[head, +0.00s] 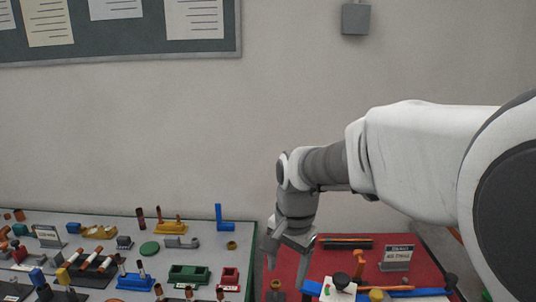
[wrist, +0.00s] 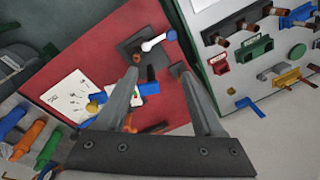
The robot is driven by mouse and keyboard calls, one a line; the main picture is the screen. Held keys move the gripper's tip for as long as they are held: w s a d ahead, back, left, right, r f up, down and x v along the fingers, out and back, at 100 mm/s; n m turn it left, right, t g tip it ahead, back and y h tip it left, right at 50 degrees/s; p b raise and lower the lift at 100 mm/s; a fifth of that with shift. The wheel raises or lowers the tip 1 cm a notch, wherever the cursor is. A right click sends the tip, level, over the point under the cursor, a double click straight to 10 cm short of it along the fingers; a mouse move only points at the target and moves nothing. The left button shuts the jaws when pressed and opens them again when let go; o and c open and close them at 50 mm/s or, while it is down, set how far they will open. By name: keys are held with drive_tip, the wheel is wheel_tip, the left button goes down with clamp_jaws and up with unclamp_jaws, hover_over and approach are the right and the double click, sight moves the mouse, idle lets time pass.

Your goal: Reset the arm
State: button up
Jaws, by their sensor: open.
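My gripper (head: 287,264) points down over the left part of the red work surface (head: 428,265) in the head view. In the wrist view its two fingers are spread apart, and my gripper (wrist: 155,72) is open with nothing held between the tips. Past the fingertips in the wrist view is a dark square plate (wrist: 130,47) with a white lever that has a blue end (wrist: 158,41). My arm reaches in from the right of the head view, bent down at the wrist. The gripper hides part of the red surface's left side.
A grey table (head: 200,257) on the left holds many coloured parts, including green (head: 188,273) and red (head: 229,279) blocks. The wall above is clear apart from a noticeboard (head: 120,48) and grey box (head: 355,19).

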drive_tip(key=s+d+r+n+t, duration=0.2)
drive_tip(key=s+d, duration=0.3)
drive_tip(key=s, duration=0.3)
drive_tip(key=s+d+r+n+t, duration=0.2)
drive_tip(key=s+d+n, duration=0.3)
drive_tip(key=s, duration=0.3)
drive_tip(key=shift+d+r+h, duration=0.2)
drive_tip(key=shift+r+h, duration=0.1)
drive_tip(key=shift+r, duration=0.55)
drive_tip(key=shift+w, duration=0.1)
